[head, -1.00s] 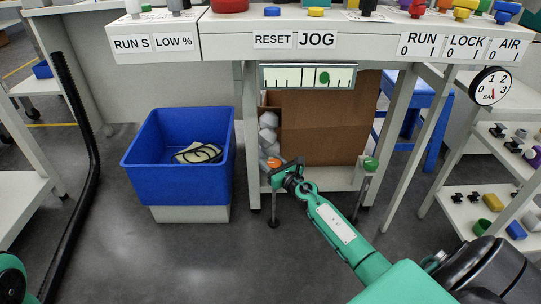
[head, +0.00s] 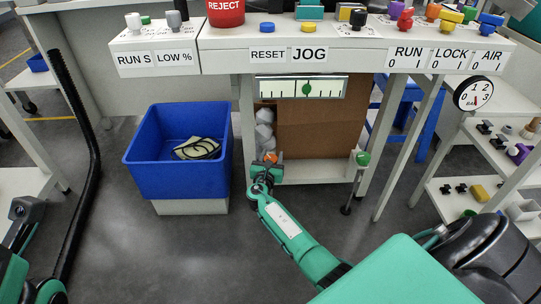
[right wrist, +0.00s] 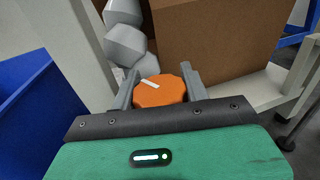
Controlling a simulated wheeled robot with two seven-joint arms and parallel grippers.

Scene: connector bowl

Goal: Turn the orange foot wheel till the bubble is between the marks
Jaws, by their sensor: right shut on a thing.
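The orange foot wheel (right wrist: 160,92) sits between the two fingers of my right gripper (right wrist: 158,88) in the right wrist view, with a white stripe on its top. My right gripper (head: 267,162) is shut on it under the bench's left side in the head view, and mostly hides the orange wheel (head: 270,157) there. The level vial (head: 275,87) hangs below the bench front. Its green bubble (head: 307,88) lies close to the middle, slightly to the right; whether it is wholly between the marks is too small to tell. Only parts of my left arm show at lower left.
A blue bin (head: 150,165) stands left of the wheel. A cardboard box (head: 320,125) and grey lumps (head: 264,125) are behind it. A green-topped foot (head: 362,158) stands to the right. A gauge (head: 473,93) hangs at the right. The floor in front is clear.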

